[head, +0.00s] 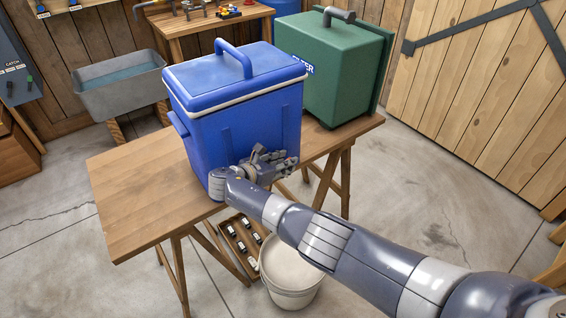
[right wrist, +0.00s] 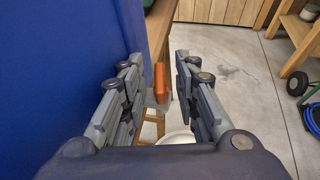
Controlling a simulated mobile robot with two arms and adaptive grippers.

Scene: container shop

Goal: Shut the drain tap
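The blue cooler (head: 240,125) with its lid closed stands on the wooden table (head: 130,200). Its blue wall (right wrist: 50,80) fills the left of the right wrist view. My right gripper (head: 280,163) is at the lower front of the cooler. In the right wrist view it (right wrist: 159,72) is open, its two fingers apart. An orange lever (right wrist: 159,83), apparently the drain tap's handle, stands upright between and beyond the fingers, with a grey part below it. I see no contact with the fingers. In the head view the tap is hidden by the gripper. My left gripper is not in view.
A white bucket (head: 288,272) stands on the floor below the table edge, beside a wooden tray (head: 241,246) of small items. A green filter box (head: 340,70) stands right of the cooler. The floor to the right is mostly clear.

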